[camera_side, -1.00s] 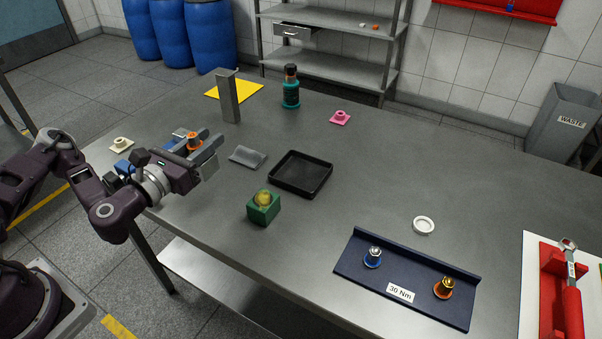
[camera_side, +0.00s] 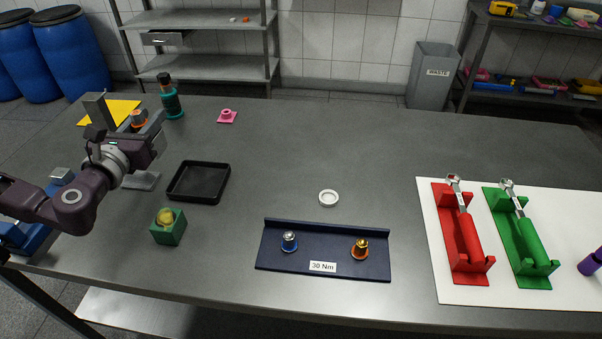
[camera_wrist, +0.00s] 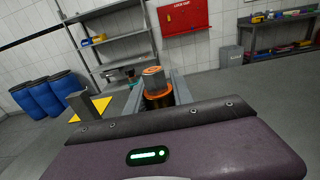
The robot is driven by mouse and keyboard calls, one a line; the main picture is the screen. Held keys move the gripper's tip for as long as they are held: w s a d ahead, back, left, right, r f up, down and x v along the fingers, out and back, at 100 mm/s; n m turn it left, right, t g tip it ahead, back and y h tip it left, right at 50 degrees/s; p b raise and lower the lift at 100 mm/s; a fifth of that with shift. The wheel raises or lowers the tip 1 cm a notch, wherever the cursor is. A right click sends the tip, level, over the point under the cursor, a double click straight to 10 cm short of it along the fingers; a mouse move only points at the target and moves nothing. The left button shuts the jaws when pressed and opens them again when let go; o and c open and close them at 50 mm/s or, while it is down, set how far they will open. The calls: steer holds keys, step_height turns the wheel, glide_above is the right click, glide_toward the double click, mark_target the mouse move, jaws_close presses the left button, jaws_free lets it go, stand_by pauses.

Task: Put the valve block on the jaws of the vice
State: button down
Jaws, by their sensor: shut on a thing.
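My gripper (camera_side: 148,128) is at the left of the side view, raised above the table. It is shut on the valve block, of which an orange collar with a grey metal top (camera_side: 138,118) shows; this part also shows upright between the fingers in the wrist view (camera_wrist: 156,88). The lower body of the block is mostly hidden by the fingers. The vice seems to be the blue body (camera_side: 28,238) at the left table edge, with a grey piece (camera_side: 62,176) above it. My arm partly covers it. The held block is apart from it.
A grey post (camera_side: 98,108) stands by a yellow sheet (camera_side: 122,108) and a teal bottle (camera_side: 171,100). A black tray (camera_side: 198,182), a green block with a yellow top (camera_side: 168,228) and a flat grey piece (camera_side: 142,181) are nearby.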

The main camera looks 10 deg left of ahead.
steer(key=w+d+f, duration=0.5)
steer(key=w+d, duration=0.1)
steer(key=d, duration=0.5)
steer(key=r, duration=0.1)
glide_above(273, 171)
step_height(273, 171, down, 10)
steer(key=shift+r, duration=0.2)
steer(key=c, duration=1.1)
jaws_free()
steer(key=shift+f, duration=0.15)
